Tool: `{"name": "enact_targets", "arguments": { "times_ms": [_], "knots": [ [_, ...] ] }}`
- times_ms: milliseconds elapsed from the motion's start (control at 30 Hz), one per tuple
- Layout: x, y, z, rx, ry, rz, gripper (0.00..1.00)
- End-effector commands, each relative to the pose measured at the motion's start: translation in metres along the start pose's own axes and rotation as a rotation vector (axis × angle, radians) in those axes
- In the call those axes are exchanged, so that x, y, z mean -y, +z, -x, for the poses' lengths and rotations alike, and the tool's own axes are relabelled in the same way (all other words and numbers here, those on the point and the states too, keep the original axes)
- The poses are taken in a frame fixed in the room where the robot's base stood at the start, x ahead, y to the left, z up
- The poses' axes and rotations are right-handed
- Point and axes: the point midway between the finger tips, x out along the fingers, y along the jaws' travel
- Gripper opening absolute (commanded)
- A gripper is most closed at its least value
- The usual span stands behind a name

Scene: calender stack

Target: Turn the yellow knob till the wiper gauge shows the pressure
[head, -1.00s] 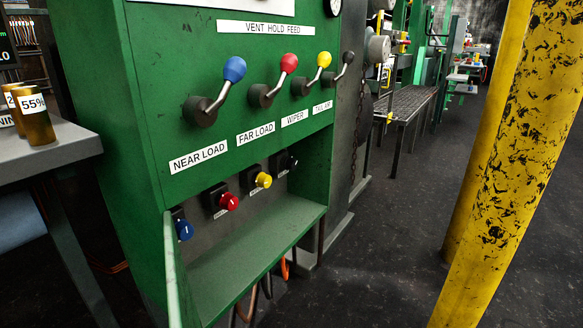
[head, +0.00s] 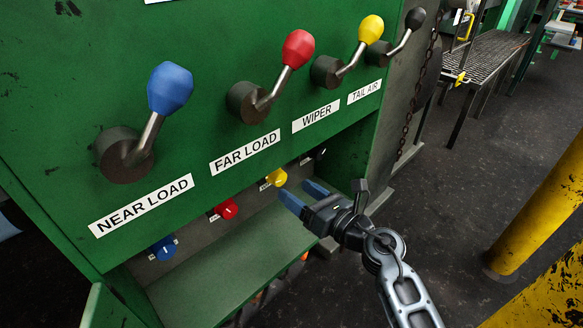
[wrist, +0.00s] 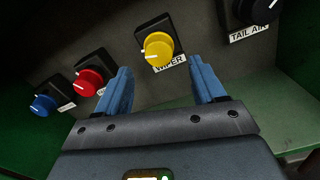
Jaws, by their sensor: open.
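The yellow knob (head: 277,178) sits under the WIPER label (head: 316,115) in the recessed row of the green panel. In the wrist view the yellow knob (wrist: 158,50) has a white pointer line and a partly covered WIPER tag below it. My gripper (head: 303,194) is open, its blue fingers pointing toward the knob. In the wrist view my gripper (wrist: 160,78) has its fingers to either side of the knob's line, short of it and empty. No wiper gauge shows in these frames now.
A red knob (wrist: 88,82) and a blue knob (wrist: 43,104) lie left of the yellow one, and a black knob (wrist: 258,10) right. Levers with blue (head: 169,88), red (head: 298,49) and yellow (head: 371,29) handles project above. A green shelf (head: 235,262) runs below. Yellow posts (head: 535,225) stand right.

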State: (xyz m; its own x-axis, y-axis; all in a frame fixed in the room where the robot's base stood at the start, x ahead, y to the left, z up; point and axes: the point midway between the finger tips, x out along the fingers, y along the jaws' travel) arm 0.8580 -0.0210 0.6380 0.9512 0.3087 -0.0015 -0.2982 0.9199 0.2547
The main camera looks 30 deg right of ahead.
Motion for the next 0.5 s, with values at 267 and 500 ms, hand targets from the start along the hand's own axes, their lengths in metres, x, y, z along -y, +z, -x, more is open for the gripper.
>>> {"name": "enact_targets", "arguments": {
  "times_ms": [267, 500],
  "knots": [
    [-0.001, -0.001, -0.041, 0.001, 0.004, 0.0, 0.69],
    [-0.001, -0.001, -0.068, 0.002, 0.001, -0.003, 0.69]
  ]
}}
